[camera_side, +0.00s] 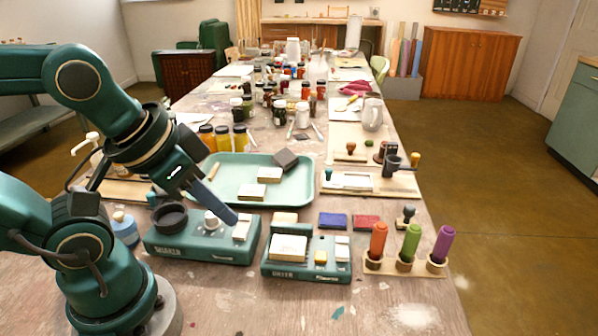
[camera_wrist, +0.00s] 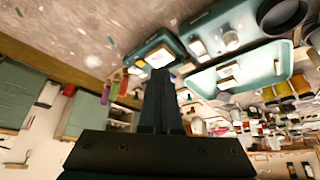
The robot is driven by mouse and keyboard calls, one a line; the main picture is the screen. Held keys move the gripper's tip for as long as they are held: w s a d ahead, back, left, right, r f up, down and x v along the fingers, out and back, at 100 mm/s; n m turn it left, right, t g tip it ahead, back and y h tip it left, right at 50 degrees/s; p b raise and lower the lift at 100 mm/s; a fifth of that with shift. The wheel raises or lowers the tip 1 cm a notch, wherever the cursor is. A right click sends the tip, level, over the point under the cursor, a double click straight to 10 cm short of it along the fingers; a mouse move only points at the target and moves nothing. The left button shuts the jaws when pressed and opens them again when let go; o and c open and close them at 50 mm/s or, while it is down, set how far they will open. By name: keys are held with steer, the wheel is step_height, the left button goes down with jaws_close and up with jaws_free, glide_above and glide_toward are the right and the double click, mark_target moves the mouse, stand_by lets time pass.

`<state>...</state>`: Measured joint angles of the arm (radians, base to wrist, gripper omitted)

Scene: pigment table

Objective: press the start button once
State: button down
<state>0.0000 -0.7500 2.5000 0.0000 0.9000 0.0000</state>
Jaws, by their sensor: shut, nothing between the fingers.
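My gripper (camera_side: 233,219) is shut and empty, its dark fingers pointing down and right. In the side view its tips appear over the right part of the left teal machine (camera_side: 195,250), close to a pale block or button (camera_side: 242,229); I cannot tell whether they touch. That machine also has a dark round cup (camera_side: 171,215) and a white knob (camera_side: 211,219). The right teal machine (camera_side: 308,273), labelled dryer, bears a large white block (camera_side: 288,248) and a small yellow piece (camera_side: 321,257). In the wrist view my gripper (camera_wrist: 160,73) points toward the dryer. Which piece is the start button I cannot tell.
A teal tray (camera_side: 222,195) with pale blocks lies behind the machines. Red and blue pads (camera_side: 366,222) and a rack of orange, green and purple sticks (camera_side: 405,268) stand to the right. Several jars (camera_side: 240,136) crowd the table behind. The front table edge is mostly clear.

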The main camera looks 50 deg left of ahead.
stand_by(0.5)
steer(key=w+a+r+n+y, duration=0.1)
steer(key=w+a+n+y, duration=0.1)
steer(key=w+a, duration=0.15)
steer(key=m+t+y, duration=0.1)
steer(key=m+t, duration=0.2)
steer(key=m, duration=0.4)
glide_above(316, 260)
step_height(316, 260, down, 2)
steer(key=f, duration=0.1)
steer(key=shift+r, duration=0.25)
steer(key=shift+f, duration=0.1)
steer(key=shift+f, duration=4.3)
